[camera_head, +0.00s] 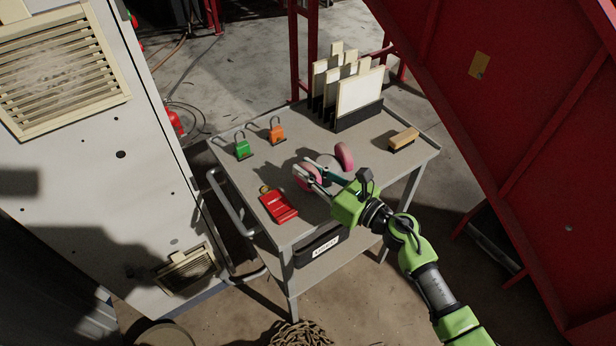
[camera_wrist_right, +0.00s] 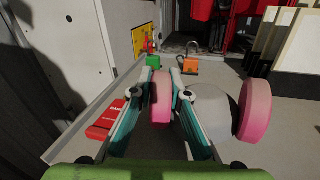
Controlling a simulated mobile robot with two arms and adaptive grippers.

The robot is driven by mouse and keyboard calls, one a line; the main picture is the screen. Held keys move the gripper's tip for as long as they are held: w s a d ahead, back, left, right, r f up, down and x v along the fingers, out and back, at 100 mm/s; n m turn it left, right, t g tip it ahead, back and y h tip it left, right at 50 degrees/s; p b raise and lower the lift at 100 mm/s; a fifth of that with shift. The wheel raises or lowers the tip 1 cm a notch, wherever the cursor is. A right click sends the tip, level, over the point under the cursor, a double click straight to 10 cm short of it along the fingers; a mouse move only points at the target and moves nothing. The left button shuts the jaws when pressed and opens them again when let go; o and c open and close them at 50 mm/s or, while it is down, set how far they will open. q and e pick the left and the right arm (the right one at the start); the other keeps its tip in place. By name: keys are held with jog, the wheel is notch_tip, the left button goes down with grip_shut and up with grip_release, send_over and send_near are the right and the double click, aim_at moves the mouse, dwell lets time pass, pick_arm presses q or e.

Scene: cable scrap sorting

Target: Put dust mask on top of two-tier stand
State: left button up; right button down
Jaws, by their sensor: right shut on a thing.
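The dust mask has a grey body (camera_head: 328,161) between two round pink filters, and its far filter (camera_head: 345,155) shows clear of my fingers. My right gripper (camera_head: 307,173) is shut on the near pink filter, which shows between the two fingers in the right wrist view (camera_wrist_right: 161,98). The grey body (camera_wrist_right: 217,118) and other filter (camera_wrist_right: 254,110) stick out to the right there. The mask is over the top shelf of the grey two-tier stand (camera_head: 385,165); I cannot tell whether it touches the shelf. My left gripper is not in view.
On the top shelf are a red tag block (camera_head: 278,206), a green padlock (camera_head: 243,149), an orange padlock (camera_head: 277,133), a wooden brush (camera_head: 403,139) and upright white boards in a black rack (camera_head: 358,95). A small brass object (camera_head: 265,189) lies near the red block.

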jog(key=shift+f, duration=1.05)
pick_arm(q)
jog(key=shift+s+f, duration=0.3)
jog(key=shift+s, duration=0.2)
pick_arm(e)
jog(key=c, duration=1.9)
grip_release()
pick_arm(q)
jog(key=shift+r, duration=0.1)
pick_arm(e)
jog(key=shift+r, duration=0.1)
